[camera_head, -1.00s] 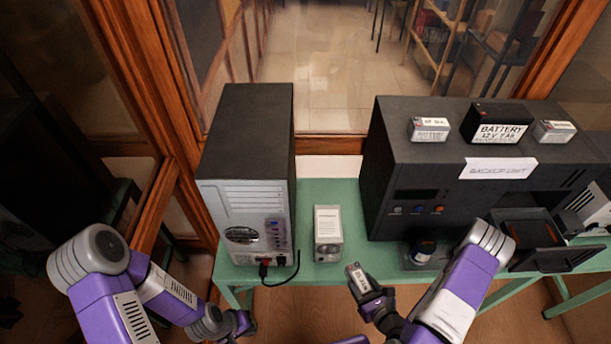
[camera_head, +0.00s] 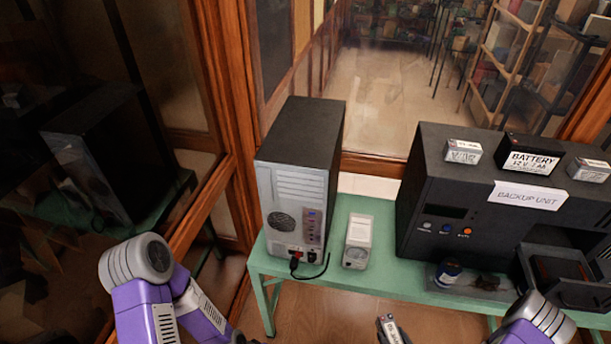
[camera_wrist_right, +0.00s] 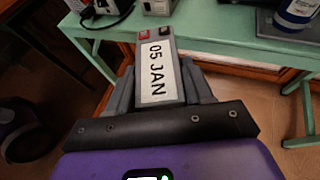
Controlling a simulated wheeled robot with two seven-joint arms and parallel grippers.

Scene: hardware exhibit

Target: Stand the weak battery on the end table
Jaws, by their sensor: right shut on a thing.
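My right gripper (camera_wrist_right: 158,88) is shut on a small grey battery (camera_wrist_right: 157,62) with a white label reading "05 JAN" and red and black terminals at its far end. In the head view this battery (camera_head: 388,329) shows at the bottom edge, in front of the green table. Two other small batteries, one on the left (camera_head: 462,151) and one on the right (camera_head: 589,169), sit on the backup unit with a large battery (camera_head: 530,156) between them. No frame clearly shows a separate end table. My left gripper is cut off below the head view.
The long green table (camera_head: 385,275) bears a computer tower (camera_head: 300,175), a small grey box (camera_head: 357,242), the black backup unit (camera_head: 440,190) and a dark blue jar (camera_head: 447,273). An open drawer (camera_head: 555,275) sticks out at right. Glass at left mirrors the tower and table.

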